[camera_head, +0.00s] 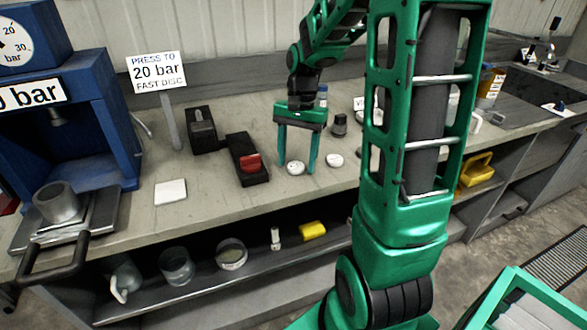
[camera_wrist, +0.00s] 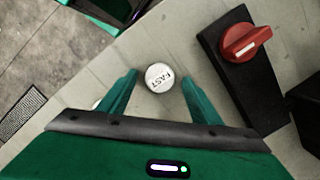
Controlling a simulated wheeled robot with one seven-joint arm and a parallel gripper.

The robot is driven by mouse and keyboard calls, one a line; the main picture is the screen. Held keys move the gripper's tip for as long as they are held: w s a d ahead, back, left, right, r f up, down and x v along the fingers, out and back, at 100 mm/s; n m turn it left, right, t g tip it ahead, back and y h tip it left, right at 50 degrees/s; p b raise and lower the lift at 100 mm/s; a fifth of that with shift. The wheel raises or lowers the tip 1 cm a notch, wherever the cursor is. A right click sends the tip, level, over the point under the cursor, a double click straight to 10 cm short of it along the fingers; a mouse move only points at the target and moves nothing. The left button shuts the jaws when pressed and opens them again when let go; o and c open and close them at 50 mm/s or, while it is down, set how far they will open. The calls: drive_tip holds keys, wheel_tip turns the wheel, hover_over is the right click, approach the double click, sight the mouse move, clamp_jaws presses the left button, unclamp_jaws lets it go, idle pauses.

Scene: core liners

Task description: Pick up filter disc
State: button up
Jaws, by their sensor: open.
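A small white round disc marked FAST (camera_wrist: 159,77) lies flat on the bench; it also shows in the head view (camera_head: 295,168). My gripper (camera_head: 297,166) points down with its two green fingers apart, one on each side of this disc. The wrist view shows my gripper (camera_wrist: 160,80) open, with visible gaps between the disc and both fingers. A second white disc (camera_head: 335,160) lies to the right of the fingers in the head view. In the wrist view it is mostly hidden behind the left finger.
A black block with a red knob (camera_head: 250,161) stands left of the gripper. A dark jar (camera_head: 340,125) stands behind the discs. A white square (camera_head: 171,191), a sign reading 20 bar fast disc (camera_head: 157,71) and a blue press (camera_head: 105,130) are further left. The bench front (camera_head: 240,205) is clear.

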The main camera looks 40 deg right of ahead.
drive_tip(key=c, duration=1.1)
